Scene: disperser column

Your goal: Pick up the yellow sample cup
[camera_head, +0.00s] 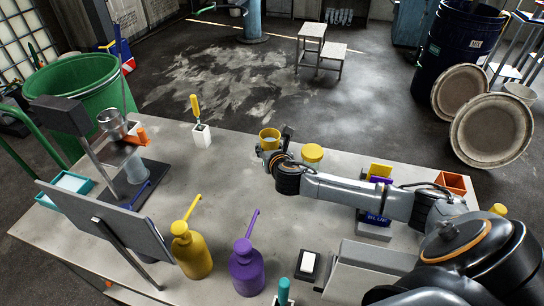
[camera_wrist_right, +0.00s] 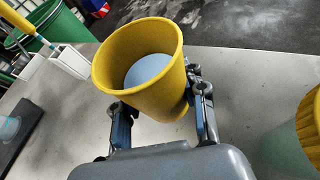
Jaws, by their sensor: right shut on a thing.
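The yellow sample cup (camera_head: 268,139) is near the far edge of the grey table in the head view. In the right wrist view the cup (camera_wrist_right: 160,88) is an open, tapered yellow cup with a pale blue-grey round surface inside. My right gripper (camera_wrist_right: 163,122) has one finger on each side of the cup and is shut on it. In the head view my right gripper (camera_head: 283,147) reaches it from the right. Whether the cup's base touches the table is hidden. My left gripper is not in view.
A yellow-lidded jar (camera_head: 312,155) stands just right of the cup. A white holder (camera_head: 201,136) with a yellow-handled tool is to the left. Yellow (camera_head: 191,250) and purple (camera_head: 246,268) pump bottles stand nearer. The table between the white holder and the cup is clear.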

